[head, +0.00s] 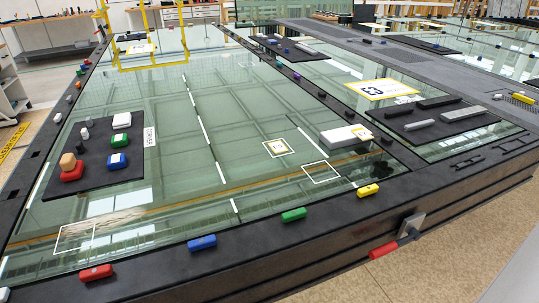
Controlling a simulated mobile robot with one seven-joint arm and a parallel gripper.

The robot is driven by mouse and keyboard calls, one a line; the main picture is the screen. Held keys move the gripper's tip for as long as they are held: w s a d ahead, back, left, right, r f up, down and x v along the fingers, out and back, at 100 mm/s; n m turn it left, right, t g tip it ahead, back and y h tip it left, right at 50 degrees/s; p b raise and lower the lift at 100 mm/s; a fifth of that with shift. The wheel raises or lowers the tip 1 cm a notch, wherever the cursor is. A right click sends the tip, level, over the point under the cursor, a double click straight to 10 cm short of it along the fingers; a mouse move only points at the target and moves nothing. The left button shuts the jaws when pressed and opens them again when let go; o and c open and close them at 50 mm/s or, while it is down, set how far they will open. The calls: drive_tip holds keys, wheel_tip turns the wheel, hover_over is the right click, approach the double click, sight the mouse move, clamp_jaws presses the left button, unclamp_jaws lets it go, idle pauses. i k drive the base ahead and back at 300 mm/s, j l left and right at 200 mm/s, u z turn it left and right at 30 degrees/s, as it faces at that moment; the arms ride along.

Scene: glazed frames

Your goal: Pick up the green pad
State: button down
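One is a small green block-like pad (121,120) with a pale lower part, lying on a black mat (95,178) at the left of the glass table. The other is a green bar (293,215) on the table's dark front rim, between a blue bar (202,242) and a yellow bar (369,190). I cannot tell for sure which one is the task's green pad. Both are uncovered, with nothing on top of them. My gripper is not in view.
A blue block (117,161) and a red one (72,172) with a tan piece share the black mat. A red bar (96,272) lies on the front rim. A red handle (383,251) sticks out from the table's front side. The middle glass is mostly clear.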

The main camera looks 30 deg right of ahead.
sight(121, 140)
drive_tip(key=i+j+z, duration=0.1)
drive_tip(key=j, duration=0.8)
drive_tip(key=i+j+z, duration=0.1)
drive_tip(key=j, duration=0.75)
drive_tip(key=i+j+z, duration=0.1)
drive_tip(key=j, duration=0.85)
drive_tip(key=i+l, duration=0.35)
drive_tip(key=l, duration=0.2)
drive_tip(key=i+l, duration=0.4)
drive_tip(key=l, duration=0.15)
